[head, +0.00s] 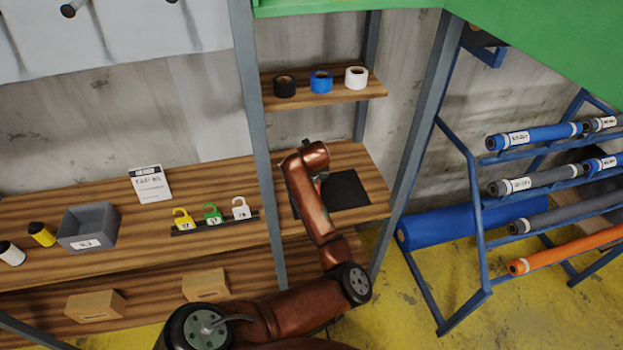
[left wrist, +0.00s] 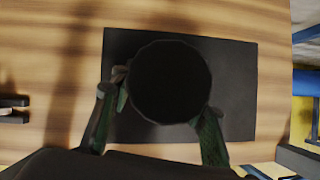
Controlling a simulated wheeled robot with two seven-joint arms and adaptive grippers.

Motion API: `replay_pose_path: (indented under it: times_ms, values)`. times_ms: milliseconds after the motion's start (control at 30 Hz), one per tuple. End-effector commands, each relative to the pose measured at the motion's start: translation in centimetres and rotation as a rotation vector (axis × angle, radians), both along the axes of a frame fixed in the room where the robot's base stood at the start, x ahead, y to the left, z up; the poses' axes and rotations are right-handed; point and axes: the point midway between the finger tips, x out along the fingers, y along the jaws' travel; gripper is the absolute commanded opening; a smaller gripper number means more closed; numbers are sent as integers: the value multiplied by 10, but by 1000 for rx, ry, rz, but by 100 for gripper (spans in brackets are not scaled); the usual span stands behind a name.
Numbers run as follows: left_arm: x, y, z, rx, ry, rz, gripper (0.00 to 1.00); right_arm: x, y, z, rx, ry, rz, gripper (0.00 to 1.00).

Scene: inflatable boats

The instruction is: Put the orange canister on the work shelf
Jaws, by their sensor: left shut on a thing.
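My left arm reaches over the wooden work shelf (head: 371,167). A black square mat (head: 346,190) lies on that shelf and also shows in the left wrist view (left wrist: 235,65). My left gripper (left wrist: 165,100) is shut on a round, dark-topped canister (left wrist: 172,80), seen end-on over the mat. Its side is hidden, so I see no orange and cannot tell whether it touches the mat. In the head view my arm hides the gripper and the canister. My right gripper is not in view.
A yellow canister (head: 41,234), a white canister (head: 11,252), a grey bin (head: 88,228) and colored tags (head: 211,213) stand left of the post (head: 258,130). Tape rolls (head: 321,82) sit on the shelf above. A blue rack (head: 478,230) with rolls stands right.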

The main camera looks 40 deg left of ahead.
Motion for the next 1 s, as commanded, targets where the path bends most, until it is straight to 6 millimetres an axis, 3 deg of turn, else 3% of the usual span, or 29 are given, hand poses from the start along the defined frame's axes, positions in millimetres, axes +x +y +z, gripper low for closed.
replay_pose_path:
  times_ms: [367,400,633,1000]
  values:
    - [0,1,-6,2,-3,0,11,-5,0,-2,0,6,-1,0]
    - [0,0,-7,2,-2,0,43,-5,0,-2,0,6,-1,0]
    - [0,0,-6,2,-2,0,59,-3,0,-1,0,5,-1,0]
    - [0,0,0,2,-3,0,59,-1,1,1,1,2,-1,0]
